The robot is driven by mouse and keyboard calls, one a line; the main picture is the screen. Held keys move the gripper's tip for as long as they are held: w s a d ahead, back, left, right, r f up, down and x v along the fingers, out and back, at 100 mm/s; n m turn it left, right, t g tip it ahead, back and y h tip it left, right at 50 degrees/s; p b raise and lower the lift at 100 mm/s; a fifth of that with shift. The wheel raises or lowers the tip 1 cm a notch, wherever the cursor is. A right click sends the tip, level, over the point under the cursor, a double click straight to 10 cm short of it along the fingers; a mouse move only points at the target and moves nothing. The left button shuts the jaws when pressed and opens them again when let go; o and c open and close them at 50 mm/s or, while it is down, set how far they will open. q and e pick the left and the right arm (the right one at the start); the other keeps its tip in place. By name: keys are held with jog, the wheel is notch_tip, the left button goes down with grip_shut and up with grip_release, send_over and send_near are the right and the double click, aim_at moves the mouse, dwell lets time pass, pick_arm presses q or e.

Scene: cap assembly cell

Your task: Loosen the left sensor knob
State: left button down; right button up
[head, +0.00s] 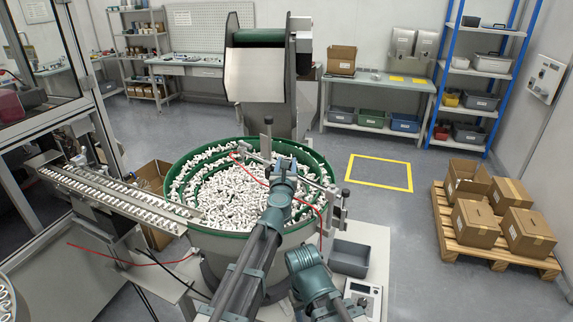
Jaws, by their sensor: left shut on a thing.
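The green-rimmed feeder bowl (180,166) is full of small white parts and stands in the middle of the head view. A second sensor mount (335,194) with dark knobs sits at the bowl's right rim. My right gripper does not show; only a teal joint of that arm is in view.
A thin red cable (309,205) crosses the bowl near my left arm. A linear track (115,192) with parts leads off left. A hopper (262,75) stands behind.

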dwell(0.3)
pick_arm(q)
jog(key=shift+c, duration=2)
grip_release()
jog(key=s+a, duration=0.1)
jog(key=s, duration=1.2)
jog(key=shift+s, duration=0.4)
